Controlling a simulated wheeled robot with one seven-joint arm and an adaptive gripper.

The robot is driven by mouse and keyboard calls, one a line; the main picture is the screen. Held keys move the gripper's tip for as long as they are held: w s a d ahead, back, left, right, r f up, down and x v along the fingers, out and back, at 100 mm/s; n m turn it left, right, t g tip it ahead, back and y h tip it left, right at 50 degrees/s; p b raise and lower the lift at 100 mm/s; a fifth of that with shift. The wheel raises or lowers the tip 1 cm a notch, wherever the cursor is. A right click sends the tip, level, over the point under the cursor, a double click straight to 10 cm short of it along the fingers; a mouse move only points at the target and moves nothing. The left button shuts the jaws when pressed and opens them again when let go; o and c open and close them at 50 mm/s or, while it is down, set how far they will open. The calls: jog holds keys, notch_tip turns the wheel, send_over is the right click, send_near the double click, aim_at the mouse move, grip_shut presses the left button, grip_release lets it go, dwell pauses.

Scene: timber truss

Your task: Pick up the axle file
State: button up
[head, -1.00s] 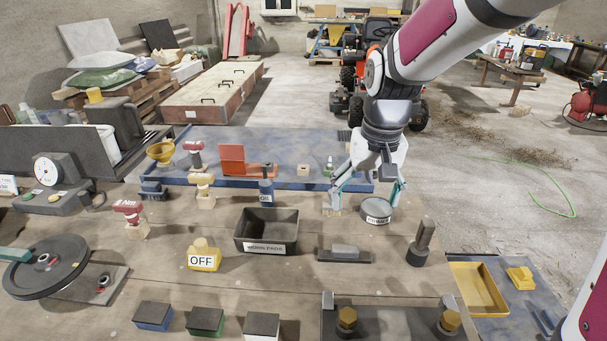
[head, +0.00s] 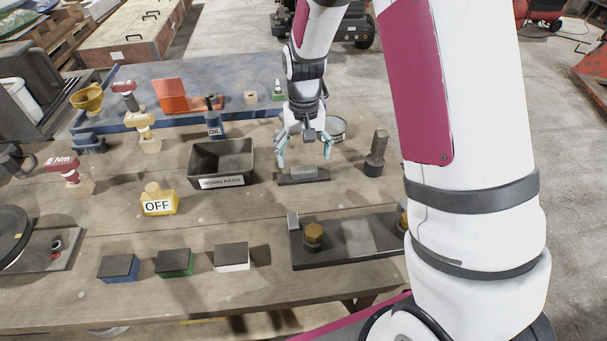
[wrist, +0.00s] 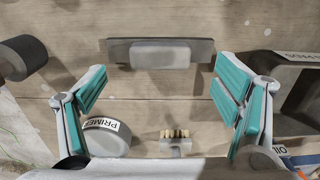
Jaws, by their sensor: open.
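My gripper (head: 303,157) is open and empty above the bench, with its fingers pointing down. Just in front of and below it, a pale grey block (head: 303,173) sits on a flat dark bar (head: 288,181); this may be the axle file, but no label shows. In the wrist view, the block (wrist: 160,54) and bar (wrist: 120,50) lie crosswise beyond the open fingertips (wrist: 162,92), apart from them. A dark round-based piece with an upright grip (head: 375,155) stands to the right.
A black worn-pads bin (head: 221,160) stands to the left of my gripper. A primer tin (wrist: 105,138) and a small brush (wrist: 175,142) lie near my gripper. A dark plate with brass-coloured bolts (head: 345,241) is in front. Bare bench lies between bar and plate.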

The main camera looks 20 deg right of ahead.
aim_at(304, 168)
jog(key=shift+f, duration=2.75)
jog(key=c, duration=1.4)
jog(key=shift+w+r, duration=0.1)
jog(key=shift+r, duration=0.55)
notch_tip(304, 168, up, 2)
jog(key=shift+r, duration=0.1)
jog(key=w+d, duration=0.1)
jog(key=d, duration=0.4)
jog(key=w+d+r+b, duration=0.1)
jog(key=w+d, duration=0.1)
jog(key=d, duration=0.3)
jog(key=w+d+b, duration=0.1)
jog(key=w+d, duration=0.1)
jog(key=d, duration=0.3)
jog(key=shift+d+r, duration=0.1)
jog(key=shift+r, duration=0.2)
